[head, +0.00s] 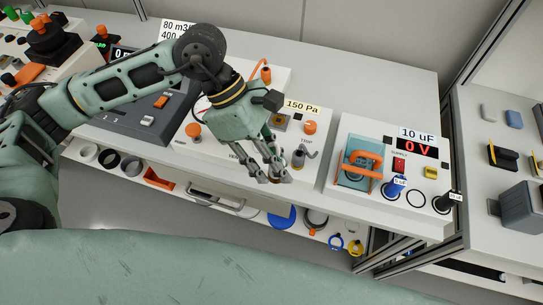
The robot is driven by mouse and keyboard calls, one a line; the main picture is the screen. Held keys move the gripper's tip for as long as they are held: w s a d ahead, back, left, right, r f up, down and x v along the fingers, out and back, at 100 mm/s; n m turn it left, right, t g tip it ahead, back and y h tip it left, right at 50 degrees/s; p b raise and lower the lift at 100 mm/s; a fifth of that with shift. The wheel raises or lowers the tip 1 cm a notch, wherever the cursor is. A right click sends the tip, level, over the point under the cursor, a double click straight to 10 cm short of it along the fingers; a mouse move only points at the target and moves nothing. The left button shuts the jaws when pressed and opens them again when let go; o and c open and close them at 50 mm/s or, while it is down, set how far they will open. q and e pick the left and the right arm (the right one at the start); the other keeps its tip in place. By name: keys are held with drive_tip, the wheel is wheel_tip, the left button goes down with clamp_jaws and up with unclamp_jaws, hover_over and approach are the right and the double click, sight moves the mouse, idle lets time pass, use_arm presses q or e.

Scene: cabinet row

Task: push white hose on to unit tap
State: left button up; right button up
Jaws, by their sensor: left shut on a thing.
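The unit with the 150 Pa label (303,107) stands on the bench in the middle of the head view. My left gripper (277,179) reaches down over the front of this unit, just left of the fitting. Its fingers are shut on a small pale thing, seemingly the white hose end. The fingers hide most of it, and I cannot see the hose's run or whether it touches the tap. My right gripper is not in view.
An orange knob (310,127) is close behind the fitting. The 10 uF unit (384,178) with an orange handle stands to the right. A dark grey console (142,112) is at left. A shelf with rings and hooks (215,196) lies below the bench front.

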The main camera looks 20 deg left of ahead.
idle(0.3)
use_arm(q)
drive_tip(key=s+a+f+m+g+y, duration=0.1)
drive_tip(key=a+f+m+g+y, duration=0.3)
drive_tip(key=a+f+m+y, duration=0.4)
wheel_tip(320, 180, down, 5)
drive_tip(key=a+m, duration=0.2)
drive_tip(key=m, duration=0.7)
drive_tip(key=shift+s+a+m, duration=0.25)
drive_tip(key=shift+a+m, duration=0.05)
drive_tip(key=shift+m, duration=0.1)
